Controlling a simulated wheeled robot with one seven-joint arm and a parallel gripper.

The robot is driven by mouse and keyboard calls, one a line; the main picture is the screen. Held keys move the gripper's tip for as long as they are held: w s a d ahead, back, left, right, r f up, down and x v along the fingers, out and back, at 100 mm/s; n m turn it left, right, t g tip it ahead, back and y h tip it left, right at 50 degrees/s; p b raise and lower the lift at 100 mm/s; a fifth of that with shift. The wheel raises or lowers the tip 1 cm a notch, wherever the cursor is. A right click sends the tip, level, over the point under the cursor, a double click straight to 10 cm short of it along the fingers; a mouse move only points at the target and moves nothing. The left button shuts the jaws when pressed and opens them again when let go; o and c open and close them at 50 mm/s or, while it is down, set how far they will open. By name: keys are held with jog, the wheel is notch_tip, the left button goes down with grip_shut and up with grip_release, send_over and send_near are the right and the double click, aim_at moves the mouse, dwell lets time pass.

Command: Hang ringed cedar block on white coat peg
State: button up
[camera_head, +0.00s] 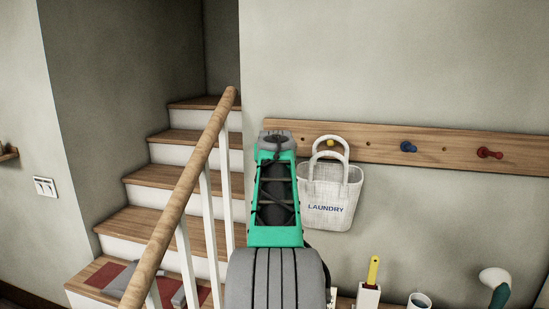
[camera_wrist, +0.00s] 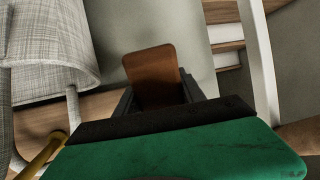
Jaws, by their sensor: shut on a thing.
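The cedar block, a reddish-brown wooden piece (camera_wrist: 152,66), is between the dark fingers of my gripper (camera_wrist: 158,94) in the wrist view. My gripper is shut on it and holds it up near the wall. The block's ring cannot be made out. In the head view my arm reaches to the left end of the wooden peg rail (camera_head: 375,146) and hides the block and fingers. No white peg shows in either view; that part of the rail is covered by my arm.
A white laundry bag (camera_head: 331,203) hangs from the yellow peg (camera_head: 330,142), close right of my arm. Further right are a blue peg (camera_head: 408,146) and a red peg (camera_head: 490,153). A stair handrail (camera_head: 186,190) stands close left.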

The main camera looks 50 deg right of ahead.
jog(key=o, duration=1.5)
jog(key=shift+a, duration=0.1)
jog(key=shift+o, duration=0.2)
jog(key=b+v, duration=0.4)
jog(key=v, duration=0.4)
jog(key=w+a+f+g+y+b, duration=0.15)
jog(key=a+f+y, duration=0.25)
jog(key=a+f, duration=1)
jog(key=a+f+g+y, duration=0.2)
jog(key=a+f+y, duration=0.2)
jog(key=a+f, duration=0.95)
jog(key=s+a+f+n, duration=0.1)
jog(key=s+a+n, duration=0.2)
jog(key=a, duration=0.4)
jog(key=s+a+f+n+y+p, duration=0.1)
jog(key=s+a+f+n, duration=0.1)
jog(key=a, duration=0.5)
jog(key=s+a+f+n+y, duration=0.1)
jog(key=s+a+f+n, duration=0.1)
jog(key=s+a+n, duration=0.3)
jog(key=a, duration=0.3)
jog(key=shift+f+p, duration=0.25)
jog(key=shift+p, duration=0.1)
